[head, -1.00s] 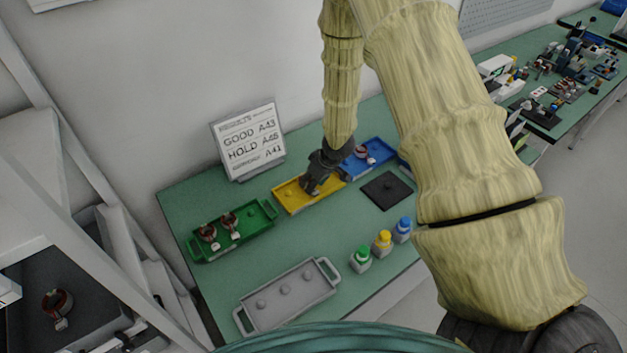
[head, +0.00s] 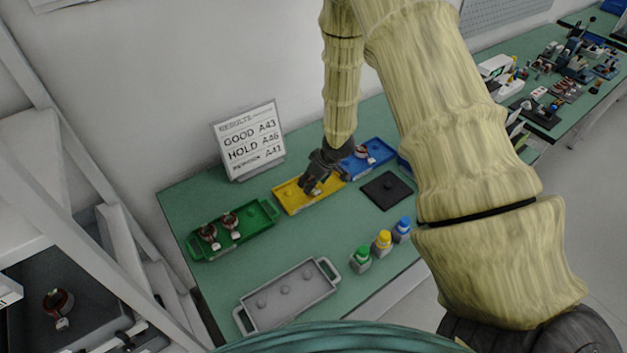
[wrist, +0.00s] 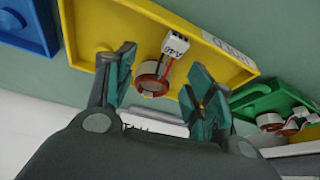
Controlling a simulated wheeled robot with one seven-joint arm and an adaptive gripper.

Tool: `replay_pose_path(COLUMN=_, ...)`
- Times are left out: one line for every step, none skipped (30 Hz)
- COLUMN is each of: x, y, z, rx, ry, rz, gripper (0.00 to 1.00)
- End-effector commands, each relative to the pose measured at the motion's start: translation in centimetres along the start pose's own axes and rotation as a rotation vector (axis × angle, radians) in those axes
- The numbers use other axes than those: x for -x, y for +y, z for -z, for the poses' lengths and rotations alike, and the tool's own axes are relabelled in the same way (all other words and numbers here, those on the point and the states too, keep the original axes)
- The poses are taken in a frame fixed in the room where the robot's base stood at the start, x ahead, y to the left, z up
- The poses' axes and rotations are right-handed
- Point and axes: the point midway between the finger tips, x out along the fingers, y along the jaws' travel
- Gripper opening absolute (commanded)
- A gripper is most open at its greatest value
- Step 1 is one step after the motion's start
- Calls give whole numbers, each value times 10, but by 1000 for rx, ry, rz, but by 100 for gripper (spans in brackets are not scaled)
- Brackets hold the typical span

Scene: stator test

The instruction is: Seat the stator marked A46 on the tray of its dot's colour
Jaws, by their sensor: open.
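A copper-wound stator (wrist: 152,80) with a white connector tag (wrist: 175,45) is at the yellow tray (wrist: 95,15) in the wrist view. The tag's marking is upside down and looks like A46. My gripper (wrist: 161,78) is open, one finger on each side of the stator, with gaps visible. Whether the stator sits fully on a peg is hidden. In the head view my gripper (head: 314,182) is low over the yellow tray (head: 292,206) and hides the stator there. No coloured dot is readable on it.
The green tray (head: 258,232) holds two stators, and the blue tray (head: 382,147) holds one. The grey tray (head: 290,308) has bare pegs.

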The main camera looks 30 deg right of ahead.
Motion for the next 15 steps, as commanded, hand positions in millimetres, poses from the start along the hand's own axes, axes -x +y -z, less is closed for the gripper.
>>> replay_pose_path(x=4, y=0, z=2, rx=0, ry=0, rz=0, gripper=54)
replay_pose_path(x=5, y=0, z=2, rx=0, ry=0, rz=0, gripper=54)
replay_pose_path(x=6, y=0, z=3, rx=0, ry=0, rz=0, gripper=54)
replay_pose_path(x=7, y=0, z=3, rx=0, ry=0, rz=0, gripper=54)
replay_pose_path(x=8, y=0, z=4, rx=0, ry=1, rz=0, gripper=54)
replay_pose_path(x=10, y=0, z=4, rx=-1, ry=1, rz=0, gripper=54)
replay_pose_path(x=11, y=0, z=5, rx=-1, ry=1, rz=0, gripper=54)
replay_pose_path(x=12, y=0, z=5, rx=-1, ry=1, rz=0, gripper=54)
replay_pose_path(x=13, y=0, z=6, rx=-1, ry=1, rz=0, gripper=54)
replay_pose_path(x=14, y=0, z=6, rx=-1, ry=1, rz=0, gripper=54)
replay_pose_path(x=15, y=-1, z=6, rx=-1, ry=1, rz=0, gripper=54)
replay_pose_path(x=17, y=-1, z=7, rx=-1, ry=1, rz=0, gripper=54)
replay_pose_path(x=18, y=-1, z=8, rx=-1, ry=1, rz=0, gripper=54)
replay_pose_path(x=19, y=-1, z=8, rx=-1, ry=1, rz=0, gripper=54)
replay_pose_path(x=20, y=-1, z=9, rx=-1, ry=1, rz=0, gripper=54)
